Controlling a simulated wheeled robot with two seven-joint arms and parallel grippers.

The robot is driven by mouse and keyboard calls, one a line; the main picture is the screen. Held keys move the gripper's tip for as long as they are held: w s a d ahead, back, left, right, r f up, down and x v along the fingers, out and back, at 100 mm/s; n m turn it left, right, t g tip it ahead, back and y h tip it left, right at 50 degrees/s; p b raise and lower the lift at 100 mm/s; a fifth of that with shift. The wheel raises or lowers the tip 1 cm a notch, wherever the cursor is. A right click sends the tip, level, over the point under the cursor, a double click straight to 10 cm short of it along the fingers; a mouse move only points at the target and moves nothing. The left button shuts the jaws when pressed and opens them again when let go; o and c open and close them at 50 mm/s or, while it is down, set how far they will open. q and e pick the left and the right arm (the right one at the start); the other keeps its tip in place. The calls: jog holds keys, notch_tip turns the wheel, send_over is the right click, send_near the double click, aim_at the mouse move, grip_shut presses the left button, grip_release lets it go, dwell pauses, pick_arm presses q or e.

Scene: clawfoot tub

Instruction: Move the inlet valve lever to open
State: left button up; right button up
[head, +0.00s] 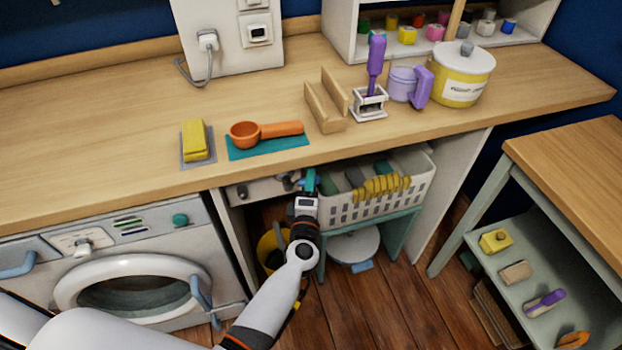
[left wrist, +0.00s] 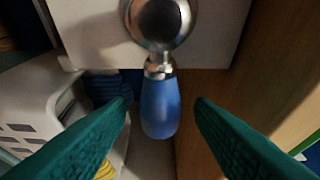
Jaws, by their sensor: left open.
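The inlet valve lever has a blue handle (left wrist: 160,106) on a round metal hub (left wrist: 160,20), seen close up in the left wrist view. The handle points down the picture from the hub. My left gripper (left wrist: 163,112) is open, with one teal finger on each side of the handle and a gap on both sides. In the head view my left gripper (head: 309,180) reaches under the counter, beside the metal fittings on a pale panel (head: 258,190). The lever is small and mostly hidden there. My right gripper is not in view.
The wooden counter (head: 110,130) is just above. A washing machine (head: 130,270) is at left, a yellow bucket (head: 268,252) below.

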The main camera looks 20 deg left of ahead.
pick_arm(q)
jog(key=shift+x, duration=1.15)
grip_shut()
